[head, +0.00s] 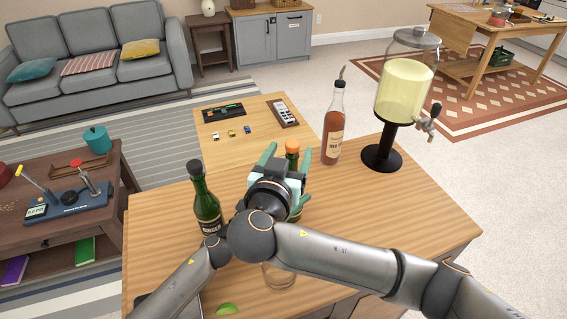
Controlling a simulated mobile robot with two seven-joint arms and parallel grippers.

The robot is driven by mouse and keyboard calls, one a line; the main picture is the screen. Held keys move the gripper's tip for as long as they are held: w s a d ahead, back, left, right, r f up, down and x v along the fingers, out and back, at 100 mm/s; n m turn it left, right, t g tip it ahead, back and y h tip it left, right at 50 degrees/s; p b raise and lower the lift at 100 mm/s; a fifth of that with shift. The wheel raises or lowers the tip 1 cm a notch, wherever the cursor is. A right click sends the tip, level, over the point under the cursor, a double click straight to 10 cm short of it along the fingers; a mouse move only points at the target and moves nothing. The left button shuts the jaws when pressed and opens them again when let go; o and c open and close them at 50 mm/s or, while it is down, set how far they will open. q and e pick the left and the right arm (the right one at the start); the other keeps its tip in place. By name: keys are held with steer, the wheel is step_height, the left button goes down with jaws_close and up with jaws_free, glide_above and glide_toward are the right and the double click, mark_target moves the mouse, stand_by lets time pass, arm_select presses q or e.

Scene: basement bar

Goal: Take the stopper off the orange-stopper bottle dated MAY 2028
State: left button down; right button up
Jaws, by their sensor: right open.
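The orange-stopper bottle stands upright on the wooden bar top (440,215). Its orange stopper (292,147) shows above my right gripper (287,163), and most of its body is hidden behind the gripper and arm. No date can be read on it. My right gripper is open, its teal fingers appearing on either side of the bottle's upper part; I cannot tell whether they touch it. An arm link of mine comes in from the lower left and passes behind the right arm's joint; my left gripper does not show.
A dark green bottle (205,203) stands left of the gripper. A pinkish bottle with a pourer (334,125) and a yellow drink dispenser (403,92) stand behind, to the right. A clear glass (279,276) and a lime wedge (227,309) are near the front. The bar's right side is clear.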

mark_target(294, 140)
steer(key=x, duration=0.7)
steer(key=shift+s, duration=0.15)
steer(key=shift+c, duration=0.4)
jaws_close()
steer(key=shift+r, duration=0.25)
stand_by(0.8)
steer(key=shift+r, duration=0.9)
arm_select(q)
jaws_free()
arm_select(e)
step_height(294, 140, up, 4)
